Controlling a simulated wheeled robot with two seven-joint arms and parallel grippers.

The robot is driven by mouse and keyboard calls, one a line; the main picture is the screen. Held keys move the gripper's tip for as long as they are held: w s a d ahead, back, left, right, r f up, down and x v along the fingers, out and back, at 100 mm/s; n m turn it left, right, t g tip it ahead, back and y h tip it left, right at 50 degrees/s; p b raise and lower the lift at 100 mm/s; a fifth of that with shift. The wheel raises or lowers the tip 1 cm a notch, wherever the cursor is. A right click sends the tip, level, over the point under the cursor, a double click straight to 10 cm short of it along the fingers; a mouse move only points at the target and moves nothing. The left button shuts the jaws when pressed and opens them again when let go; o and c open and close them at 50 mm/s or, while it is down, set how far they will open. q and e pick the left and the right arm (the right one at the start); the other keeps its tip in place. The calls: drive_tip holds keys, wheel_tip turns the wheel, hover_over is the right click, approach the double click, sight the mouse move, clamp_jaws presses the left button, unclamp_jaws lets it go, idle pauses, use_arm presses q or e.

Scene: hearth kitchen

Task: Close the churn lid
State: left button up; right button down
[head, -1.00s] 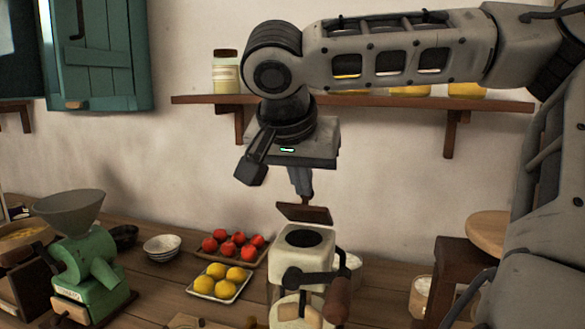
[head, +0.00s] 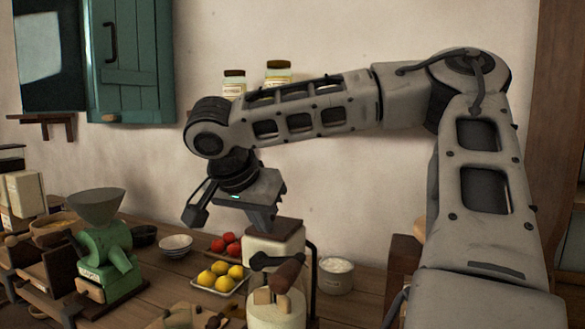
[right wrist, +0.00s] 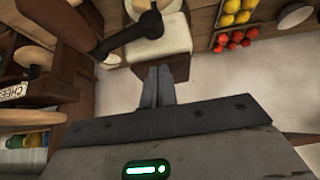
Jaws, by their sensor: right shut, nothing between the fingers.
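The cream churn (head: 268,248) stands on the wooden counter, with its dark crank and brown wooden handle (head: 287,274) in front. Its brown lid (head: 283,229) lies down flat over the top opening, and I see no gap under it. My right gripper (head: 262,227) is shut and empty, with its fingertips right at the lid's left part; I cannot tell whether they touch it. In the right wrist view the shut fingers (right wrist: 157,86) point at the cream churn body (right wrist: 155,45). My left gripper is out of view.
A tray of lemons (head: 219,278), red fruit (head: 226,243) and a white bowl (head: 175,245) lie left of the churn. A green grinder (head: 107,250) stands further left. A white tub (head: 335,275) stands close on the right. A wall shelf holds jars (head: 279,74).

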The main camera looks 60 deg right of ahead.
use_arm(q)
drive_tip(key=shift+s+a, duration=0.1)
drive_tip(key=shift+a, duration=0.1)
use_arm(e)
drive_tip(key=shift+a+r, duration=0.15)
drive_tip(key=shift+a, duration=0.05)
drive_tip(key=shift+r, duration=0.1)
